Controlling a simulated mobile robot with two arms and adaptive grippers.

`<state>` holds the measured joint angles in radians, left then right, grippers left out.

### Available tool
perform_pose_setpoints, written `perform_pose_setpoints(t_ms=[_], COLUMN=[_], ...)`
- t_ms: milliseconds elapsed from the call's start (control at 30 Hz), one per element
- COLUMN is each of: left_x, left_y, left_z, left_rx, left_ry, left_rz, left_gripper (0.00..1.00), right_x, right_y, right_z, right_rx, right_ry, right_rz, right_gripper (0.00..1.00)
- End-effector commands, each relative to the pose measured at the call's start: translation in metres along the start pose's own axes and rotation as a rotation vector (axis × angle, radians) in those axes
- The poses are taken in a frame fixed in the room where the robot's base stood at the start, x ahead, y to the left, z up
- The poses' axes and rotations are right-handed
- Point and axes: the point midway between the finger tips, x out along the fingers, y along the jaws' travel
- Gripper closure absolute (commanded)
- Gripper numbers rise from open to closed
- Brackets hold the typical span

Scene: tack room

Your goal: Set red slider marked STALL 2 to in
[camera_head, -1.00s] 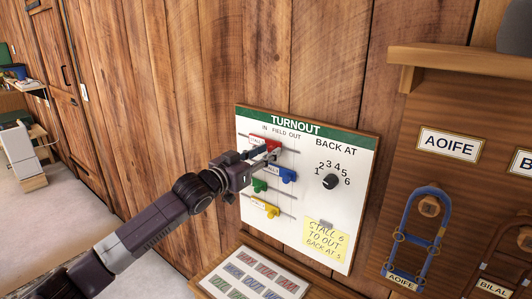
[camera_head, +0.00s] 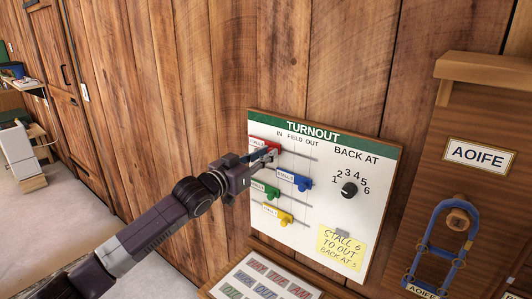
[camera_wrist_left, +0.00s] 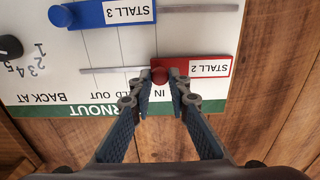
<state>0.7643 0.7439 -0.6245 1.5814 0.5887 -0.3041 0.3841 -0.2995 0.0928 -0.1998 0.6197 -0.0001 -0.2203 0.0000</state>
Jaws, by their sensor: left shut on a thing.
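The red slider marked STALL 2 (camera_head: 262,144) is the top slider on the white TURNOUT board (camera_head: 325,180). It sits at the left end of its rail, and in the wrist view the red slider (camera_wrist_left: 195,67) has its round knob level with the word IN. My left gripper (camera_head: 268,156) reaches in from the left and is shut on the red slider's knob. In the wrist view the fingertips of my left gripper (camera_wrist_left: 155,88) sit on both sides of the knob. My right gripper is out of view.
A blue STALL 3 slider (camera_head: 301,182) lies just below, with a green slider (camera_head: 271,191) and a yellow slider (camera_head: 283,218) under it. A black dial (camera_head: 349,189) and yellow note (camera_head: 341,247) are to the right. A rack (camera_head: 470,190) stands farther right.

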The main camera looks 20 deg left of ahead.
Motion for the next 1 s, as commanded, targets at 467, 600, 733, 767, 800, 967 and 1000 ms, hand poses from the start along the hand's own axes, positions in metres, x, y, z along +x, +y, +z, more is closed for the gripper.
perform_pose_setpoints(t_ms=[467,600,733,767,800,967,1000], left_x=[-0.001,0.0,-0.001,-0.001,-0.003,-0.019,-0.025], left_y=[-0.008,-0.006,-0.005,-0.005,-0.005,-0.006,-0.006], left_z=[0.0,0.001,0.001,0.001,0.002,0.003,0.003], left_rx=[0.004,0.003,0.002,0.002,0.002,0.003,0.005], left_ry=[-0.002,-0.003,-0.003,-0.003,-0.004,-0.006,-0.005], left_rz=[-0.014,-0.011,-0.01,-0.01,-0.01,-0.01,-0.01], left_gripper=[0.66,0.66,0.66,0.66,0.66,0.66,0.66], right_x=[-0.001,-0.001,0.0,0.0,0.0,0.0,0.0], right_y=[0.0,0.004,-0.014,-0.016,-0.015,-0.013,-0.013], right_z=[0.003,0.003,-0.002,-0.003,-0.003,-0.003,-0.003], right_rx=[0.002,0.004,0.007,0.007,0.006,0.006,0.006], right_ry=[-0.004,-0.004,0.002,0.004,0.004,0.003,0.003], right_rz=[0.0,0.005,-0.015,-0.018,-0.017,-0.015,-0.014], right_gripper=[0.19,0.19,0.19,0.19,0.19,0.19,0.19])
